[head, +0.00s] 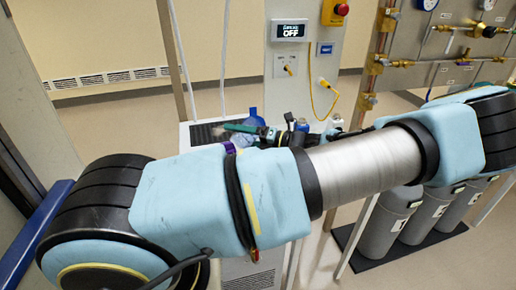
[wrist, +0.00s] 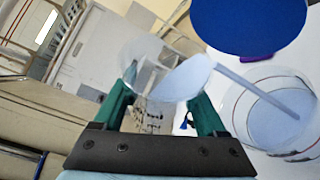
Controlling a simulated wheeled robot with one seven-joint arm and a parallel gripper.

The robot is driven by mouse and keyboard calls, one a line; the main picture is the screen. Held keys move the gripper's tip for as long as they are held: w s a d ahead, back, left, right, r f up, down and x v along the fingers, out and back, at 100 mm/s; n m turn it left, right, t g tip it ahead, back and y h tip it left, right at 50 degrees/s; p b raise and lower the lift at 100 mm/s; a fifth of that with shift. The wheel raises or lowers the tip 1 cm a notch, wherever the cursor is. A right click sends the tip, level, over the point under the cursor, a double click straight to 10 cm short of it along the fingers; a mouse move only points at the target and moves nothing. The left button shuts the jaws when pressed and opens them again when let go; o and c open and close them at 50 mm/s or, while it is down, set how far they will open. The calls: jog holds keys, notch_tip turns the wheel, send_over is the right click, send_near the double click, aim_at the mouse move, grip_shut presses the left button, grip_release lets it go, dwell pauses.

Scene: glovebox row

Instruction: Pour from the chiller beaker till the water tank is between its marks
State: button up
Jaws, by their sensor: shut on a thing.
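My gripper (wrist: 165,100) has green fingers and is shut on the clear chiller beaker (wrist: 152,58). The beaker is tilted, with pale blue liquid (wrist: 186,78) at its lip. A thin pale stream (wrist: 248,88) runs from the lip to the right into the clear round water tank (wrist: 250,143). Red lines ring the tank wall, and pale blue water (wrist: 272,122) stands inside. I cannot tell the level against the marks. In the head view a green finger (head: 240,128) shows behind my arm; the beaker and tank are mostly hidden there.
A blue disc (wrist: 248,22) lies beyond the tank on the white top. In the head view, a panel with an OFF display (head: 290,31) and red button (head: 341,9) stands behind. Grey cylinders (head: 398,212) stand at right.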

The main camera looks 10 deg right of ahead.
jog(key=shift+r+m+b, duration=0.3)
jog(key=shift+r+m, duration=0.05)
jog(key=shift+m, duration=0.25)
dwell(1.6)
jog(key=shift+y, duration=0.3)
jog(key=shift+f, duration=0.1)
